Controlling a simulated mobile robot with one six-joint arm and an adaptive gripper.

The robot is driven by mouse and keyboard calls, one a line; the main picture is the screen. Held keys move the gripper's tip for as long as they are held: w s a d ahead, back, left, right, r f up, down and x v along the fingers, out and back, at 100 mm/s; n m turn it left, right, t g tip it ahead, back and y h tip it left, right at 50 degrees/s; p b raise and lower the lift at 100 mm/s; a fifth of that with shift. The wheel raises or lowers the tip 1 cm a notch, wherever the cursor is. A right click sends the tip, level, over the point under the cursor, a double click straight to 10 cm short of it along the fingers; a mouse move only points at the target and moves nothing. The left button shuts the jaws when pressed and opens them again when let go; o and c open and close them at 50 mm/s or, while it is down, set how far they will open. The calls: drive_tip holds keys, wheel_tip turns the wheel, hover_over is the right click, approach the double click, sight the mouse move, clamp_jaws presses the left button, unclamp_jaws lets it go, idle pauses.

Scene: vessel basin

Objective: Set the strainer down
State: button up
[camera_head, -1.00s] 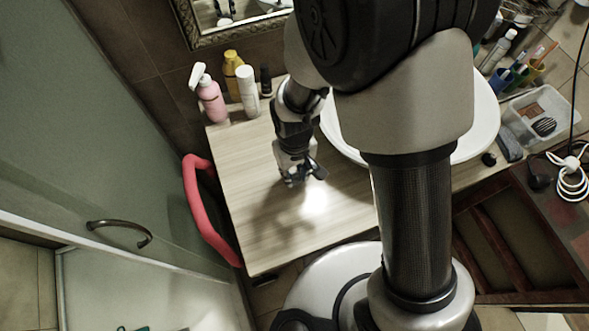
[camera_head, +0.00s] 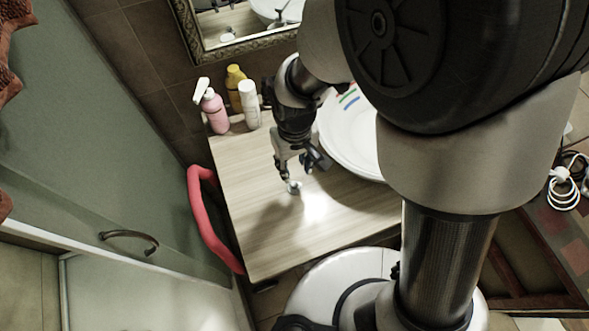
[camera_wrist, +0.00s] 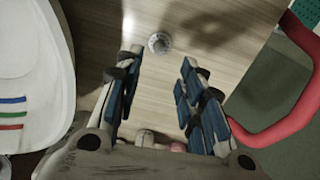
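The strainer (camera_head: 294,187) is a small, round, silvery piece on the light wooden counter, just below my gripper. In the wrist view the strainer (camera_wrist: 159,42) lies on the wood beyond the fingertips, roughly midway between them, and nothing touches it. My gripper (camera_head: 301,163) is above the counter, left of the white basin. In the wrist view my gripper (camera_wrist: 158,85) has its two blue-padded fingers spread wide with only empty space between them.
The white basin (camera_head: 352,130) stands to the right. A red rail (camera_head: 199,225) runs along the left edge. The counter's front left is clear.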

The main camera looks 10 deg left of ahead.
drive_tip(key=d+r+m+t, duration=0.25)
drive_tip(key=d+r, duration=0.75)
drive_tip(key=r, duration=0.5)
drive_tip(key=s+d+r+m+t, duration=0.2)
drive_tip(key=s+d+r+m, duration=0.2)
drive_tip(key=s+d+r, duration=0.3)
drive_tip(key=shift+s+d+r+m, duration=0.35)
drive_tip(key=shift+s+d, duration=0.8)
drive_tip(key=shift+d, duration=0.6)
